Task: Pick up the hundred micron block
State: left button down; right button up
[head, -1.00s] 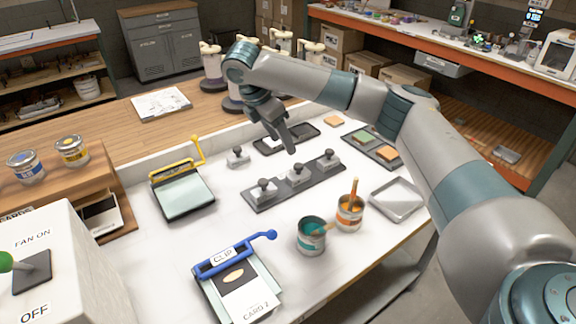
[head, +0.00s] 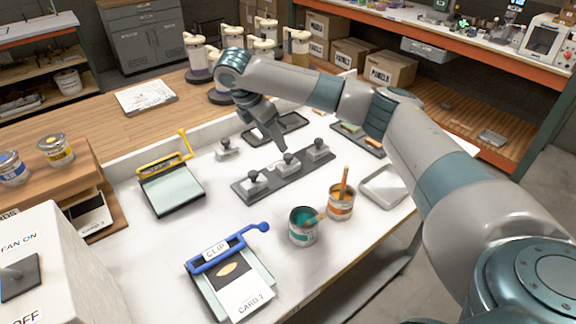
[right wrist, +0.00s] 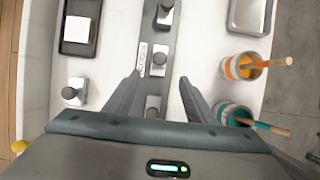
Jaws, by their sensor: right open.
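Several grey knobbed blocks show in the head view. Three stand in a row on a dark grey rack (head: 270,180): a left one (head: 254,182), a middle one (head: 288,163) and a right one (head: 319,148). Another block (head: 228,150) stands off the rack. I cannot read which is the hundred micron block. My right gripper (head: 276,138) is open and empty, pointing down above the rack near the middle block. In the right wrist view its spread fingers (right wrist: 158,80) lie on either side of the rack, with the middle block (right wrist: 159,60) just beyond and another block (right wrist: 152,105) between them.
A teal can (head: 303,228) and an orange can (head: 340,203) with sticks stand in front of the rack. An empty metal tray (head: 384,187) is to the right, a black tray (head: 245,137) behind. A clip board with a card (head: 226,270) and a yellow-handled frame (head: 172,190) lie left.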

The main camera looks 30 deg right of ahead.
aim_at(284, 157)
jog(key=p+x, duration=0.2)
jog(key=x, duration=0.5)
jog(key=shift+d, duration=0.1)
jog(key=shift+w+d+f, duration=0.1)
jog(key=shift+d+f, duration=0.05)
jog(key=shift+f, duration=0.3)
jog(key=shift+d+f+p, duration=0.25)
jog(key=shift+f+p, duration=0.1)
jog(key=shift+p, duration=0.2)
jog(key=p+x, duration=0.1)
jog(key=x, duration=0.2)
jog(key=shift+p, duration=0.35)
jog(key=shift+w+d+f, duration=0.1)
jog(key=shift+d+f, duration=0.2)
jog(key=shift+f, duration=0.35)
